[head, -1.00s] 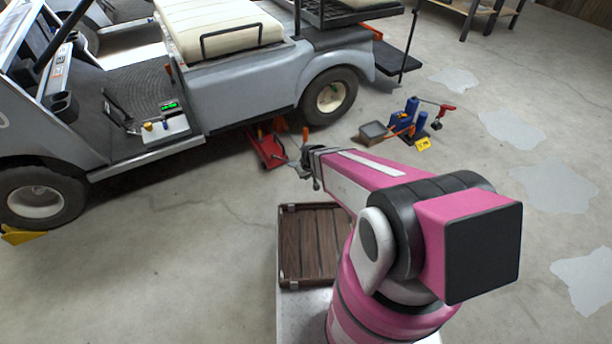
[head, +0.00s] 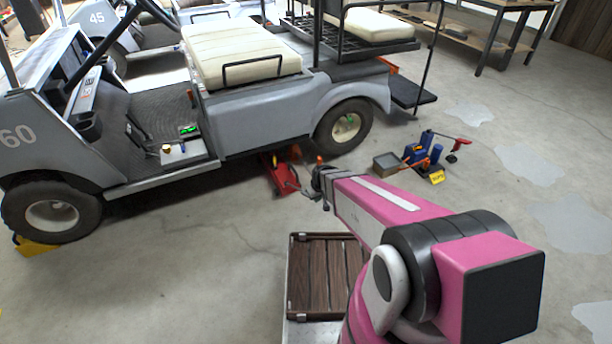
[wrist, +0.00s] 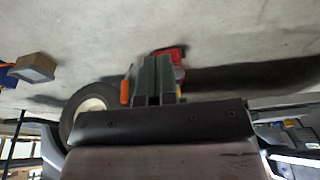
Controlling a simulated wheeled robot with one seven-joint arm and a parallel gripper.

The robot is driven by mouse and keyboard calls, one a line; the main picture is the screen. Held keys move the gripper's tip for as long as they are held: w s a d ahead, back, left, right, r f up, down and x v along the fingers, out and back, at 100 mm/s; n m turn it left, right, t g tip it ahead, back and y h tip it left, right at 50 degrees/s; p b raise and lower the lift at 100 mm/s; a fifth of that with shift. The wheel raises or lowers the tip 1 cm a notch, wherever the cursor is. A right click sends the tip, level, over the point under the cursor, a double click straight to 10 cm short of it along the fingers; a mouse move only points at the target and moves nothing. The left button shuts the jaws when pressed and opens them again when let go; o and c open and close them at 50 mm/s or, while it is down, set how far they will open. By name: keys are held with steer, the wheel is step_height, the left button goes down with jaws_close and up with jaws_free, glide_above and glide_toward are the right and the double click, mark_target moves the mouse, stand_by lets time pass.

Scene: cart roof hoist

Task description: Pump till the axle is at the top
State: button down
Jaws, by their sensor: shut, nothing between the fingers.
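A red floor jack (head: 280,176) stands on the concrete by the cart's side, just ahead of the rear wheel. Part of its red body (wrist: 168,52) shows behind my fingers in the wrist view. My gripper (head: 318,190) is shut and empty, a little right of the jack in the head view. In the wrist view my dark fingers (wrist: 154,80) are together, with an orange piece (wrist: 125,92) beside them. An orange tip (head: 319,160) also shows just above my gripper in the head view. I cannot tell whether my gripper touches the jack. The axle is hidden under the cart.
The grey golf cart (head: 255,115) fills the upper left, with its rear wheel (head: 344,126) near the jack. Shelving (head: 470,35) is at the back. Floor at the right is open.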

steer(key=w+a+r+g+h, duration=0.1)
steer(key=w+a+r, duration=0.3)
steer(key=w+r, duration=0.5)
step_height(320, 180, up, 3)
steer(key=shift+w+r+g, duration=0.1)
steer(key=shift+w+g, duration=0.2)
steer(key=shift+g, duration=0.2)
steer(key=shift+a, duration=0.1)
steer(key=f, duration=0.9)
steer(key=shift+w+a+f, duration=0.1)
steer(key=shift+w+f, duration=0.15)
steer(key=f, duration=0.1)
steer(key=s+f, duration=0.1)
steer(key=f, duration=0.1)
steer(key=shift+s+d, duration=0.3)
steer(key=shift+d, duration=0.05)
steer(key=shift+s+d+f, duration=0.15)
steer(key=shift+s+f, duration=0.15)
steer(key=shift+f, duration=0.15)
